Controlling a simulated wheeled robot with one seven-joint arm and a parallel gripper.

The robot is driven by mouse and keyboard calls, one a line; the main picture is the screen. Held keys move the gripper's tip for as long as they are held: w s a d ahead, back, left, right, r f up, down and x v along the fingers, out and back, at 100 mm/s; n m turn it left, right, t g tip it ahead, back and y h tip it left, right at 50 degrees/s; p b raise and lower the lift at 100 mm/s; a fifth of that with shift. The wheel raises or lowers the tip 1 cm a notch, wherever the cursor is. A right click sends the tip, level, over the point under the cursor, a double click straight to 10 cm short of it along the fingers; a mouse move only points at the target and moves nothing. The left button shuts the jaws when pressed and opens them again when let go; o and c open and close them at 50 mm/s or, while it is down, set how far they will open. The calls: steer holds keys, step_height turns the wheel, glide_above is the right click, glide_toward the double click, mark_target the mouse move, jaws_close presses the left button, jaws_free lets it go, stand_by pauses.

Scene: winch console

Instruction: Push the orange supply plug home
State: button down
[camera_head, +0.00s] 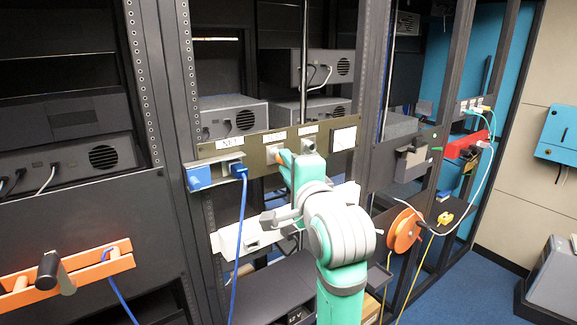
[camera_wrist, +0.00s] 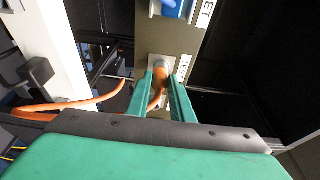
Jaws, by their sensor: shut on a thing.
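The orange supply plug (camera_wrist: 161,73) is between the two teal fingers of my gripper (camera_wrist: 164,86), which is shut on it. The plug's front end meets a light grey socket plate (camera_wrist: 152,62) on the olive panel (camera_wrist: 176,42). I cannot tell how deep the plug sits. Its orange cord (camera_wrist: 75,106) runs off to the left. In the head view, my gripper (camera_head: 287,162) is at the olive panel (camera_head: 250,153), and my wrist and arm hide most of the plug.
A blue plug (camera_head: 238,170) with a hanging blue cable is left of my gripper, beside a blue box (camera_head: 198,177). A grey connector (camera_head: 308,144) is just right. An orange reel (camera_head: 404,230) hangs at lower right. Black rack posts (camera_head: 375,70) stand on both sides.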

steer(key=shift+w+a, duration=0.1)
steer(key=c, duration=1.5)
jaws_free()
steer(key=v, duration=1.1)
steer(key=shift+w, duration=0.1)
